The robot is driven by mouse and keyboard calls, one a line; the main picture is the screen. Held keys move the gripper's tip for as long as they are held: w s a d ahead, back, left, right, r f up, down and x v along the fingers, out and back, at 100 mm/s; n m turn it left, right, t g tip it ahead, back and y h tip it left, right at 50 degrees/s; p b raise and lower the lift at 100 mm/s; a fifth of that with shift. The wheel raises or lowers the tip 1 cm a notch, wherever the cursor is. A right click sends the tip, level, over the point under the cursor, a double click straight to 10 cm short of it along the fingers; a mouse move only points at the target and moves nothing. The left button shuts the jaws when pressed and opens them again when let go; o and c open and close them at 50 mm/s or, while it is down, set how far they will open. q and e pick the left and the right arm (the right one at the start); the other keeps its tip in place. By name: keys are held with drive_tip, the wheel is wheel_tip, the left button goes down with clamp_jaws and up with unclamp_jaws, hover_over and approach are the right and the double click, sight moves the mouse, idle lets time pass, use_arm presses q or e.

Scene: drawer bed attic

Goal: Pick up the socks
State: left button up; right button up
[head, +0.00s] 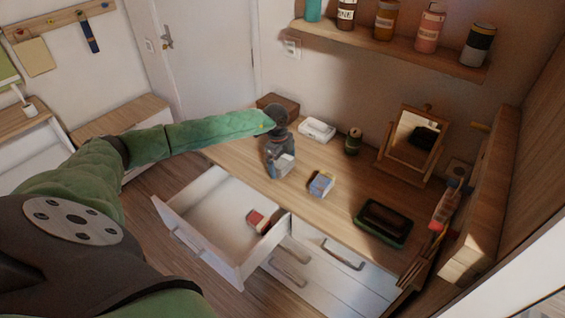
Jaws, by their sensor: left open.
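My left gripper (281,172) points down over the wooden dresser top near its front edge, just above the open drawer's back right side. It is open; a pale patch shows at its fingers, and I cannot tell whether that is part of the gripper. A small blue, white and yellow bundle (321,184) lies on the dresser top just right of the gripper, apart from it. A small red and white bundle (258,220) lies in the open white drawer (200,207). Both are small; I cannot tell surely which is the socks. My right gripper is out of view.
On the dresser top (348,207) are a white box (317,130), a dark green jar (353,141), a tilting mirror (414,140) and a dark tray (383,223). Several bottles stand on the shelf (390,49) above. The open drawer juts out below my left arm.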

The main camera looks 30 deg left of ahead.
use_arm(q)
drive_tip(key=shift+f, duration=0.2)
drive_tip(key=c, duration=0.9)
drive_tip(key=shift+r, duration=0.1)
drive_tip(key=shift+c, duration=0.2)
